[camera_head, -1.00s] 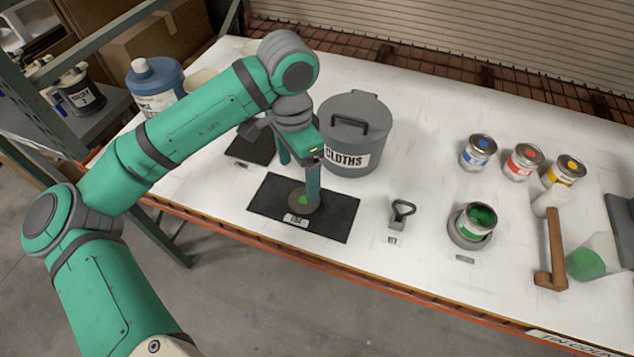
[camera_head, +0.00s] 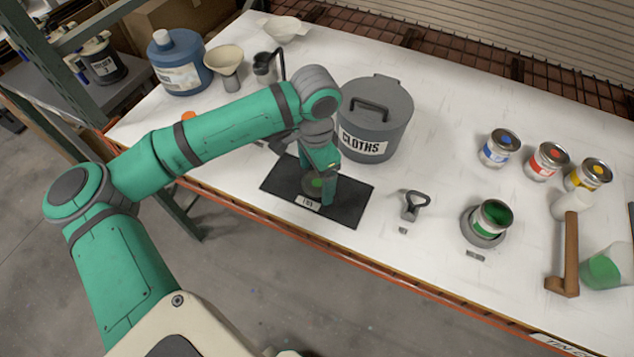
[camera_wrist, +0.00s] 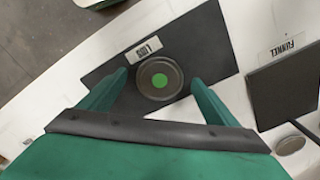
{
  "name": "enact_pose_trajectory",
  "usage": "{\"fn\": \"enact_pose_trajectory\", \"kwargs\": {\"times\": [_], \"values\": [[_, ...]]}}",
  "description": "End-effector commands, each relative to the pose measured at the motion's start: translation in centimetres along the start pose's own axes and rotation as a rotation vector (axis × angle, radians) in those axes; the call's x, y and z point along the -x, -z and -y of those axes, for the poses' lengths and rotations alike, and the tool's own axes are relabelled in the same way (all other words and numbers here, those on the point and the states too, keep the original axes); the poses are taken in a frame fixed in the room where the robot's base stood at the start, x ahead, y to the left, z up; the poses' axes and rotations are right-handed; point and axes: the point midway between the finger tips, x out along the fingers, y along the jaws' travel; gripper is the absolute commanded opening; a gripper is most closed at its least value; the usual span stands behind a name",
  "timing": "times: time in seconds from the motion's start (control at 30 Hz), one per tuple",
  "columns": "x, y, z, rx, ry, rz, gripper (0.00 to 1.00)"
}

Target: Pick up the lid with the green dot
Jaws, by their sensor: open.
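The lid with the green dot (camera_head: 313,184) is a dark round disc lying flat on a black mat (camera_head: 347,207) with a small label at its front edge. In the wrist view the whole lid (camera_wrist: 159,90) shows, its green dot near the middle. My gripper (camera_wrist: 159,76) is open and empty, with one finger to the left of the lid and one to the right, gaps on both sides. How high the fingertips are above the mat is hard to tell. In the head view my gripper (camera_head: 316,187) points down over the mat and partly hides the lid.
The grey CLOTHS bin (camera_head: 378,125) stands close behind the mat. To the right are a small tool with a loop handle (camera_head: 415,205), an open green tin (camera_head: 492,217) and several colour tins. A second dark mat (camera_wrist: 285,90) labelled FUNNEL lies to the right in the wrist view.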

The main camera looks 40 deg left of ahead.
Motion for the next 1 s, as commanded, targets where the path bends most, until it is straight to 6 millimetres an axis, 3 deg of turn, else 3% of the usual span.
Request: {"fn": "enact_pose_trajectory", "kwargs": {"times": [0.33,0.53,1.0], "values": [[-0.89,0.02,-0.02,0.0,-0.001,-0.001,0.83],[-0.87,0.02,-0.01,0.0,-0.001,-0.001,0.4],[-0.4,0.05,0.0,-0.001,0.0,-0.001,0.4]]}}
